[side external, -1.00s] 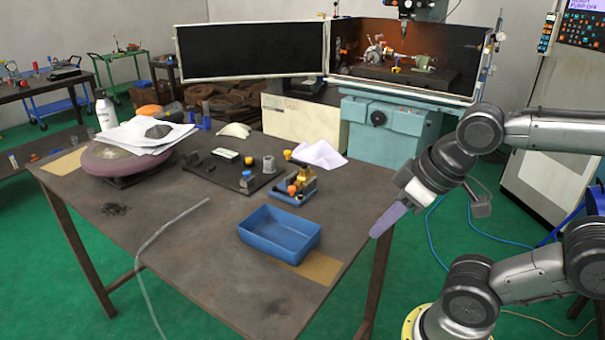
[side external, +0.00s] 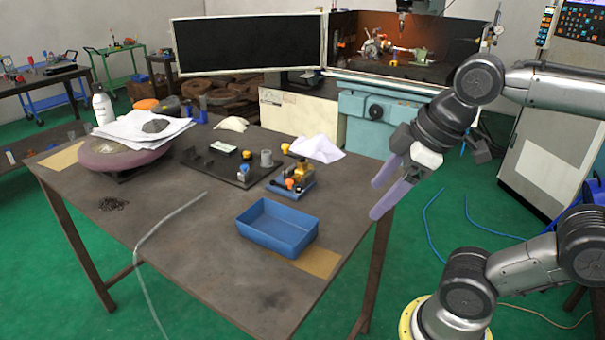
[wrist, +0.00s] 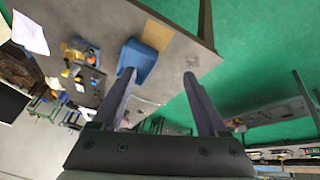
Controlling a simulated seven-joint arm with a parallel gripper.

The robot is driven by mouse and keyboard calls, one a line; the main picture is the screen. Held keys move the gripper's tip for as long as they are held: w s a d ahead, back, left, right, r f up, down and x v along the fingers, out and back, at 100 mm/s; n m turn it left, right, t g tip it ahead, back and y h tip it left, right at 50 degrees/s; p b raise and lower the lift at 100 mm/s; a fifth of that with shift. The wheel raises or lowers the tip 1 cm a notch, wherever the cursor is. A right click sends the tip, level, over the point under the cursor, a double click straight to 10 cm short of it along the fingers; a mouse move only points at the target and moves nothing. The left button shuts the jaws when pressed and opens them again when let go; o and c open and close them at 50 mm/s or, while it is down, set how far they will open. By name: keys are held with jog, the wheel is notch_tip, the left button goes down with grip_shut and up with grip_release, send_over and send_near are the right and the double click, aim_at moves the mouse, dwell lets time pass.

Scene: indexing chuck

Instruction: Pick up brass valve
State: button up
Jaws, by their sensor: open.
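The brass valve (side external: 300,173) looks to be the small yellow-gold part with an orange knob on a low blue base, on the table behind the blue tray (side external: 257,238). It is small, and its details are hard to make out. In the wrist view a yellow-gold and orange cluster (wrist: 73,52) shows at upper left, beside the blue tray. My gripper (side external: 377,200) is open and empty, with two purple fingers spread apart. It hangs off the table's right edge, to the right of the valve and clear of it. The fingers also show in the wrist view (wrist: 160,75).
A dark plate (side external: 228,170) with several small parts lies left of the valve. White paper (side external: 316,149) lies behind it. A purple round stand (side external: 105,158) with papers is at far left. A clear hose (side external: 165,222) crosses the table front. The blue tray is empty.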

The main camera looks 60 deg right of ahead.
jog(key=w+d+r+n+g, duration=0.15)
jog(key=w+r+n, duration=0.25)
jog(key=w+r, duration=0.5)
jog(key=n+g, duration=0.2)
jog(key=g, duration=0.2)
send_over(302, 158)
jog(key=f, duration=1.9)
jog(key=shift+s+d, duration=0.1)
jog(key=shift+d, duration=0.15)
jog(key=shift+a+f, duration=0.15)
jog(key=shift+f, duration=1.2)
jog(key=shift+a+f, duration=0.1)
jog(key=shift+f, duration=1.25)
grip_shut()
